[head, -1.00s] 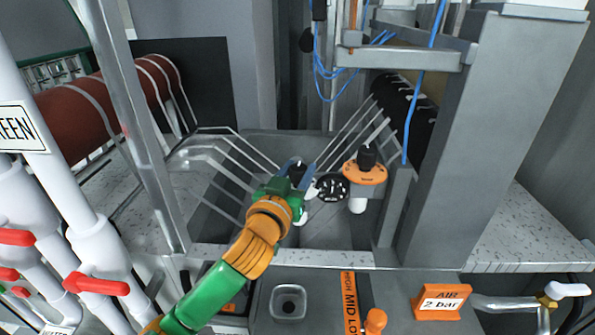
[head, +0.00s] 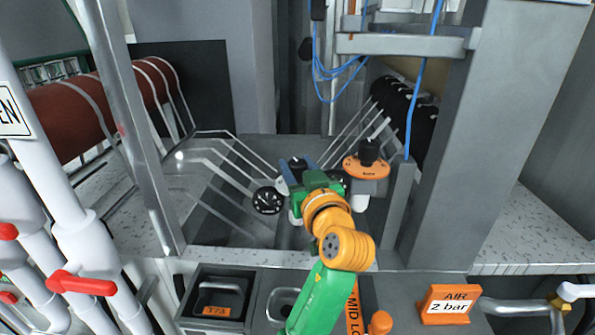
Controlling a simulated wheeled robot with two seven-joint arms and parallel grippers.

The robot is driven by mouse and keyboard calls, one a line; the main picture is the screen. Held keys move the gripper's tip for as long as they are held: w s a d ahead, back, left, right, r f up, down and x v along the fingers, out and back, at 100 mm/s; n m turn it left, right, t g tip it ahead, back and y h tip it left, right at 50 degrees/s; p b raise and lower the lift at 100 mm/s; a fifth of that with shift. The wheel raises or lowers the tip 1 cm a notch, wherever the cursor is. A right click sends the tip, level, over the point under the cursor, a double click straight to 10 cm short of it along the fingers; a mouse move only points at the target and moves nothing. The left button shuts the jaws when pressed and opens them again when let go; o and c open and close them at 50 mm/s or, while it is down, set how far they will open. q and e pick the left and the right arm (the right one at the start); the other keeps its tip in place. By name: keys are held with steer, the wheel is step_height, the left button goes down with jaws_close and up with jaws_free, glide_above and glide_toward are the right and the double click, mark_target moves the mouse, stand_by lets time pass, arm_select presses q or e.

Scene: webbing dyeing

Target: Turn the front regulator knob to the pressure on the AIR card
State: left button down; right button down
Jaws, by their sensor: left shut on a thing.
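My left gripper (head: 296,166) is shut on a black knob (head: 296,163), its blue fingers on either side. The regulator body under the knob is mostly hidden by the gripper and arm. A black round gauge (head: 268,201) shows just left of the gripper; its needle is too small to read. A second regulator with an orange top (head: 366,171) and black knob stands to the right, untouched; a dark round part beside it is partly hidden by my wrist. The orange AIR card (head: 448,305) at the lower right reads "2 bar". My right gripper is not in view.
A grey post (head: 470,130) rises on the right, and a thin metal upright (head: 128,130) stands left. Blue hoses (head: 412,110) hang behind. White pipes with red handles (head: 80,284) fill the lower left. An orange HIGH-MID-LOW strip (head: 354,305) is partly behind my arm.

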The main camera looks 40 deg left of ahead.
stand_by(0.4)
arm_select(q)
steer(key=shift+c, duration=1.9)
jaws_free()
steer(key=shift+w+f, duration=0.1)
steer(key=shift+a, duration=0.1)
